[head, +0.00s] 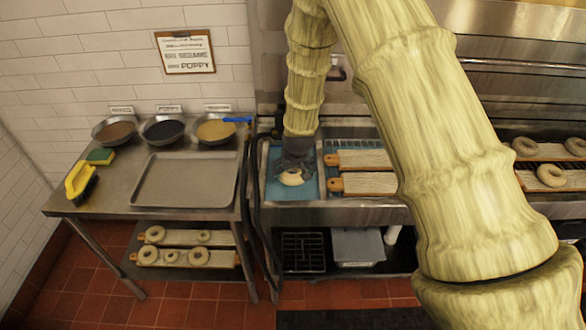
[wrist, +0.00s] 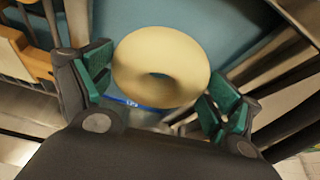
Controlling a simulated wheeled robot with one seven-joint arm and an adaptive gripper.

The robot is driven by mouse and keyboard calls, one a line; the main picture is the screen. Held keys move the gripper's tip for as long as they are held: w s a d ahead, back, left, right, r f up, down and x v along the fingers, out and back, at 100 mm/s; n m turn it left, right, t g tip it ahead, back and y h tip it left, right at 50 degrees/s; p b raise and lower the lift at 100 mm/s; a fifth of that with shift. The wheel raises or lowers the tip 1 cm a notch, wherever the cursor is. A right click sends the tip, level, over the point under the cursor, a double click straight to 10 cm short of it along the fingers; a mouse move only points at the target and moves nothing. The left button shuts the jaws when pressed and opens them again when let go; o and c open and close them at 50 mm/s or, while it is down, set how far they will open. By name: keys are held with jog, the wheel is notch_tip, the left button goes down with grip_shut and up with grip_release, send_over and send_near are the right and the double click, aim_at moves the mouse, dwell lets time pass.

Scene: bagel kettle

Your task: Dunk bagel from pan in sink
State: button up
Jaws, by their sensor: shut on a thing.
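A pale bagel (head: 291,179) is held by my gripper (head: 294,170) over the blue-bottomed sink (head: 309,190). In the wrist view the bagel (wrist: 165,48) lies between the green-padded fingers of my gripper (wrist: 158,85), which is shut on it. The blue basin (wrist: 222,22) shows behind it. I cannot tell how high the bagel is above the basin's surface. A flat metal pan (head: 186,182) on the steel table at left is empty.
Bowls of toppings (head: 163,129) stand behind the pan. Wooden boards (head: 364,182) rest right of the sink. Several bagels sit on boards (head: 165,256) on the lower shelf and at far right (head: 551,176).

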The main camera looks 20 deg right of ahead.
notch_tip(320, 180, down, 4)
jog(key=shift+w+r+b, duration=0.1)
jog(key=shift+w+b, duration=0.05)
jog(key=shift+b, duration=0.65)
jog(key=shift+s+f+b, duration=0.2)
jog(key=shift+f+b, duration=0.4)
jog(key=shift+f, duration=0.35)
jog(key=shift+w+f+b, duration=0.1)
jog(key=shift+f+b, duration=0.9)
jog(key=shift+f, duration=0.95)
jog(key=shift+r, duration=0.1)
notch_tip(320, 180, up, 13)
jog(key=p, duration=0.7)
